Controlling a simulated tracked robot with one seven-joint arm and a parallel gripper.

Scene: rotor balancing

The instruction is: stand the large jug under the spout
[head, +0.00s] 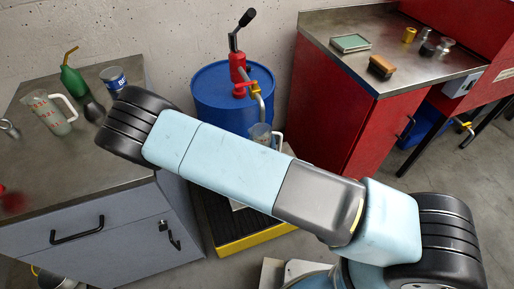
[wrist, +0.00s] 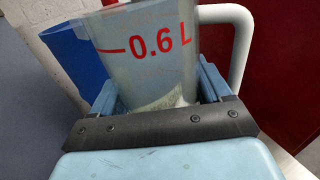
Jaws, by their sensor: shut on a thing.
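A clear jug with a red 0.6 L mark (wrist: 150,55) and a white handle is in my gripper (wrist: 160,88), whose fingers are shut on its two sides. In the head view this jug (head: 261,134) shows beyond my arm, close below the metal spout (head: 259,106) of the red pump. My arm hides its base, so I cannot tell whether it touches anything below. Another clear jug with red marks (head: 47,113) and a white handle stands on the left bench. The pictures do not settle which jug is larger.
The pump sits on a blue drum (head: 213,93). A dark grate with a yellow edge (head: 246,241) lies below, between the grey bench (head: 125,187) and red cabinet (head: 337,107). A green oil can (head: 73,82) and a blue tin (head: 114,79) stand on the left bench.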

